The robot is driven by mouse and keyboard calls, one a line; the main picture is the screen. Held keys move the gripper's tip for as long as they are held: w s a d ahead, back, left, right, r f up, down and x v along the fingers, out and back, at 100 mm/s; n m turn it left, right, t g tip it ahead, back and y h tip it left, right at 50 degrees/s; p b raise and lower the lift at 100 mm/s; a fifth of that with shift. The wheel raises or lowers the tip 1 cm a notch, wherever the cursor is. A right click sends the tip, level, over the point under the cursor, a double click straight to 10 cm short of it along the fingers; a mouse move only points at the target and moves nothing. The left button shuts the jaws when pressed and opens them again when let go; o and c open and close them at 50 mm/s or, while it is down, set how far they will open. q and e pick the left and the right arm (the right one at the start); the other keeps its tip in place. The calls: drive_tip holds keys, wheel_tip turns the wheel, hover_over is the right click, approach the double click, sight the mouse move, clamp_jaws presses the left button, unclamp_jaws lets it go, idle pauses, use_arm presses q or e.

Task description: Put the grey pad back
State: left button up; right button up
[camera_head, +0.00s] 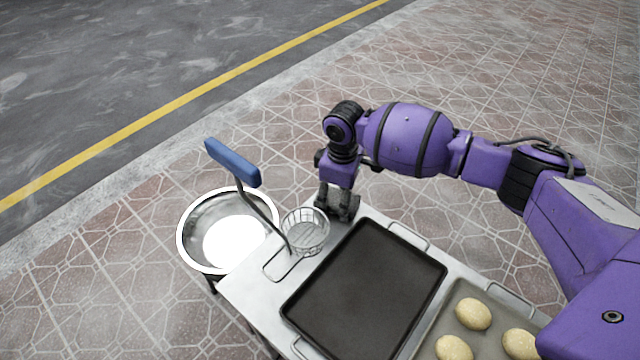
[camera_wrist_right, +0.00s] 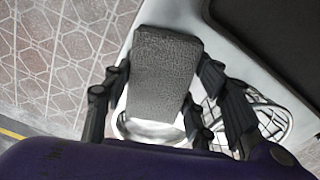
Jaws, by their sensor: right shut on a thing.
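The grey pad (camera_wrist_right: 165,70) is a rough-textured block, seen in the right wrist view between my fingers. My right gripper (camera_wrist_right: 163,82) is shut on it, with finger links on both sides. In the head view my right gripper (camera_head: 338,205) points down at the back corner of the metal table (camera_head: 255,290), just right of the wire basket (camera_head: 305,233). There the pad is hidden by the gripper. I cannot tell whether the pad touches the table. A pale, bright rounded shape (camera_wrist_right: 150,132) shows below the pad in the wrist view. My left gripper is not in view.
A dark baking tray (camera_head: 365,290) lies mid-table. A tray (camera_head: 430,325) with several dough balls is at the front right. A blue-handled tool (camera_head: 232,162) rises left of the basket. A round metal bucket (camera_head: 187,252) stands beside the table's left end. Paving behind is clear.

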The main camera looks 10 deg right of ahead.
sight(339, 198)
drive_tip(key=shift+f, duration=0.15)
drive_tip(key=shift+f, duration=0.15)
drive_tip(key=o, duration=0.9)
wheel_tip(339, 198, up, 13)
drive_tip(key=shift+f+p, duration=0.2)
drive_tip(key=shift+p, duration=0.25)
